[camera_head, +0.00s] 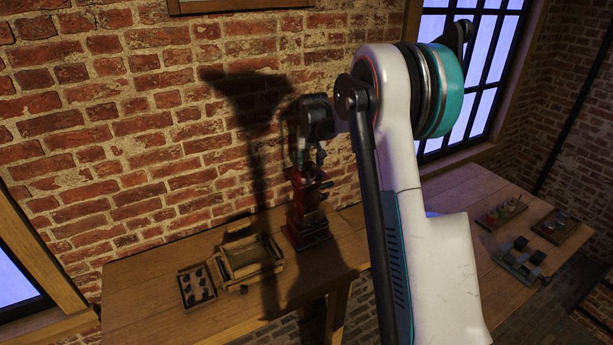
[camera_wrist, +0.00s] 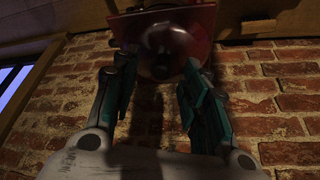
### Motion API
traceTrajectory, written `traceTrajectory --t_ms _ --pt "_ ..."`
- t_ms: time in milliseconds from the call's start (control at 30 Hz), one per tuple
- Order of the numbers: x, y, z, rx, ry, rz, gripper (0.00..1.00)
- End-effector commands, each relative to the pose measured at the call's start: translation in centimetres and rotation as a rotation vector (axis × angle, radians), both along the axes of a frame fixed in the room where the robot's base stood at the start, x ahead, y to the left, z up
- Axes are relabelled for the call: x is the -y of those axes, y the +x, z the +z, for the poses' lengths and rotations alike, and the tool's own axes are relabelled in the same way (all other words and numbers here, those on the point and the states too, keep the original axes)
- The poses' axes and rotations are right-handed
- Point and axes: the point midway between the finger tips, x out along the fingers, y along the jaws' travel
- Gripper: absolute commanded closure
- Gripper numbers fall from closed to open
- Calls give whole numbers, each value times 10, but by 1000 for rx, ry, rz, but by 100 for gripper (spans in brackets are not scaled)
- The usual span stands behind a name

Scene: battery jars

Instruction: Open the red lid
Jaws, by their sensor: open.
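A red upright device (camera_head: 306,205) stands on the table against the brick wall in the head view. My gripper (camera_head: 309,155) is just above its top, pointing down. In the wrist view, a red square-edged part (camera_wrist: 205,20) with a dark, shiny round piece (camera_wrist: 165,50) shows at the top of the picture. My gripper (camera_wrist: 158,72) is open, its two fingers on either side of the round piece. Nothing is held. I cannot tell whether the fingers touch it, and a separate lid cannot be made out in the dim light.
A wooden box (camera_head: 248,258) and a small tray of dark pieces (camera_head: 197,286) lie left of the device. My arm hides the table's middle. At right, small coloured jars (camera_head: 490,217) stand on a tray, near a rack of dark blocks (camera_head: 520,257). The brick wall (camera_head: 120,130) is close behind.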

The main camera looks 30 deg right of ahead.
Motion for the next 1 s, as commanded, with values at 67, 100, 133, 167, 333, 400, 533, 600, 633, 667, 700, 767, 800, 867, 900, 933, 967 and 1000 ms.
traceTrajectory --t_ms 67,100,133,167,333,400,533,600,633,667,700,767,800,867,900,933,967,1000 --pt "-2 -4 11 -2 0 1 59" --pt "-3 -6 16 -2 0 1 59" --pt "-3 -8 20 -2 0 1 59" --pt "-4 -9 24 -2 -1 1 59" --pt "-8 -19 49 -3 0 1 59" --pt "-9 -24 61 -3 0 1 59" --pt "-13 -32 83 -3 0 1 59" --pt "-14 -37 94 -4 0 1 59" --pt "-15 -39 99 -4 0 1 59" --pt "-16 -41 104 -4 0 1 59" --pt "-17 -43 111 -4 0 1 59" --pt "-18 -48 121 -4 0 1 59" --pt "-20 -51 125 -3 0 2 59" --pt "-29 -58 117 3 -3 14 59" --pt "-33 -63 116 7 -5 20 59" --pt "-37 -66 115 11 -6 24 59" --pt "-40 -69 114 13 -8 29 59" --pt "-45 -74 112 18 -9 36 59"
